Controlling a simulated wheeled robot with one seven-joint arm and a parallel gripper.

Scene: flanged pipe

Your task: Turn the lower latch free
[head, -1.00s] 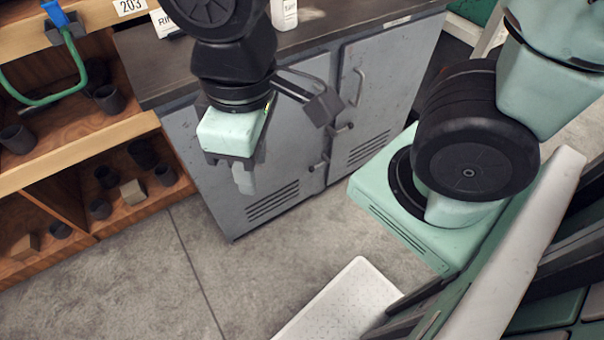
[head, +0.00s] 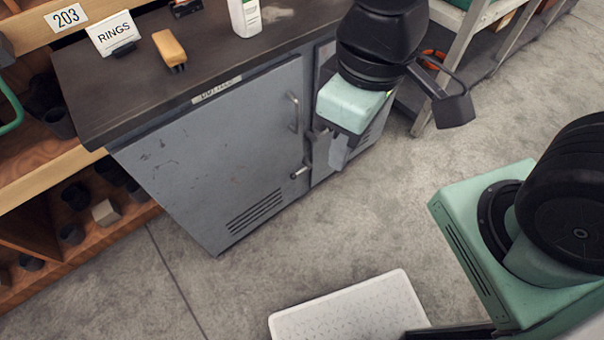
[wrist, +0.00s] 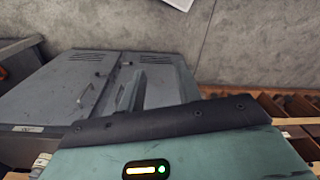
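The grey cabinet (head: 205,155) has two doors. A short lower latch (head: 301,172) with a pale tip sits near the right edge of its left door, below an upright bar handle (head: 293,112). My gripper (head: 336,158) points down in front of the right door, to the right of the latch and apart from it in the picture. Its body hides much of the right door and any latch there. In the wrist view my grey fingers (wrist: 130,92) overlap the doors. Nothing is seen held, and the finger gap is unclear.
The dark worktop (head: 130,85) holds a RINGS sign (head: 114,33), a yellow-brown brush (head: 170,48) and a white bottle (head: 244,17). Wooden shelves (head: 45,165) stand at left. A white perforated mat (head: 350,310) lies on the floor. Bare floor lies before the cabinet.

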